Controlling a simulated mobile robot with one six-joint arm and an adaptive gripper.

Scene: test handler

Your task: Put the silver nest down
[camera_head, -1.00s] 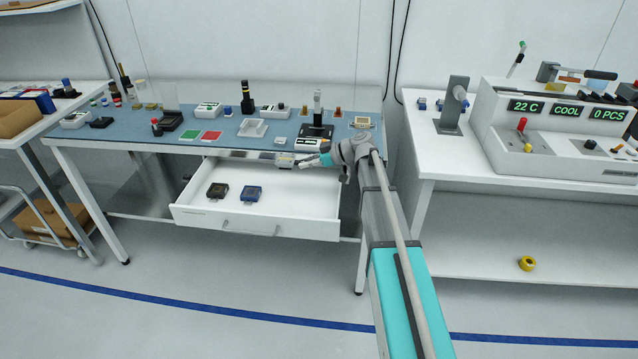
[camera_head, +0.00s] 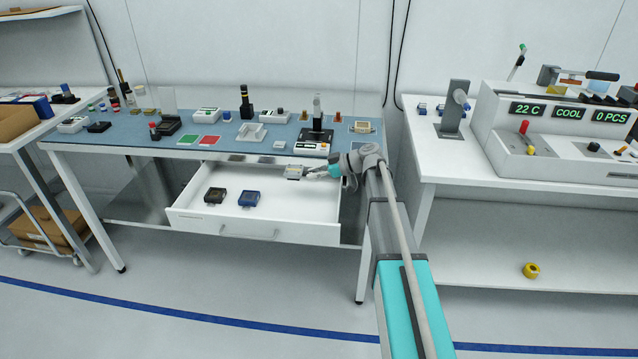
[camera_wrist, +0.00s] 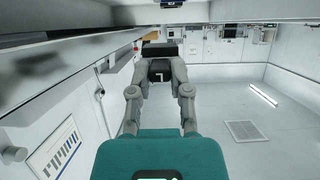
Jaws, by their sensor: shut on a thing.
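The silver nest (camera_head: 293,172) is a small light grey block at the tip of my gripper (camera_head: 309,172) in the head view. My gripper is shut on it and holds it over the right part of the open white drawer (camera_head: 300,215), just below the bench's front edge. A gap between the nest and the drawer floor cannot be measured here. In the wrist view my gripper (camera_wrist: 160,74) shows both fingers closing in on a dark piece; the nest is hard to make out there.
A black nest (camera_head: 216,195) and a blue nest (camera_head: 249,198) lie in the left half of the drawer. The drawer floor right of them is clear. The blue bench top (camera_head: 240,150) above carries a scale (camera_head: 311,149) and several small devices.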

